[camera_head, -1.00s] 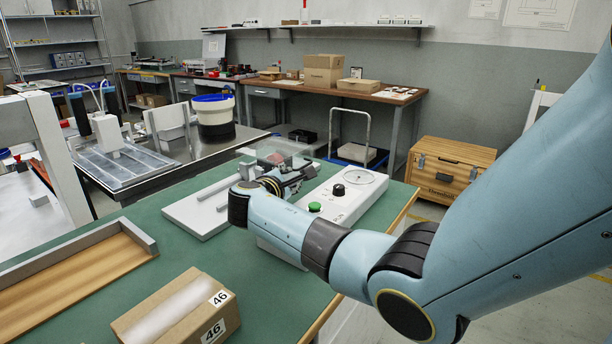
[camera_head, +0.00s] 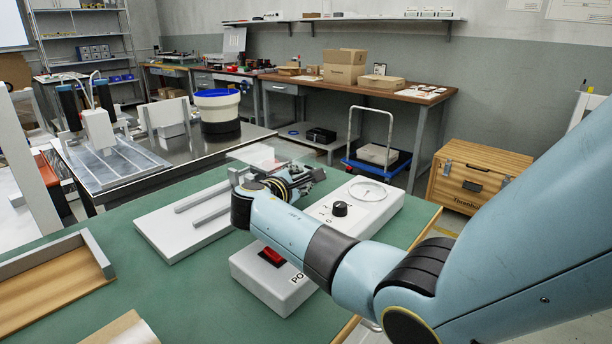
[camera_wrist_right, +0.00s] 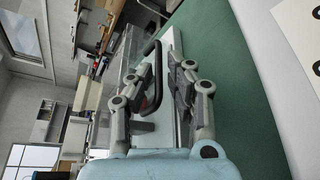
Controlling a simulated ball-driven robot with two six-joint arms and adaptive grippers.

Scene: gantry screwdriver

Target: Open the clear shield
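The clear shield (camera_head: 255,154) is a see-through panel beside the white fixture plate (camera_head: 160,225) on the green table, partly hidden by my right arm. In the right wrist view a clear panel (camera_wrist_right: 124,52) shows with a black bar handle (camera_wrist_right: 156,78). My right gripper (camera_head: 312,176) is at the fixture's far right end. In the right wrist view my right gripper (camera_wrist_right: 153,76) has its fingers apart, with the handle showing between them. I cannot tell whether they touch it. My left gripper is not in view.
A white control box (camera_head: 385,208) with a dial and knob stands right of the fixture, and a box with a red switch (camera_head: 272,257) is under my forearm. A wooden tray (camera_head: 45,295) lies at left. Green table is clear between tray and fixture.

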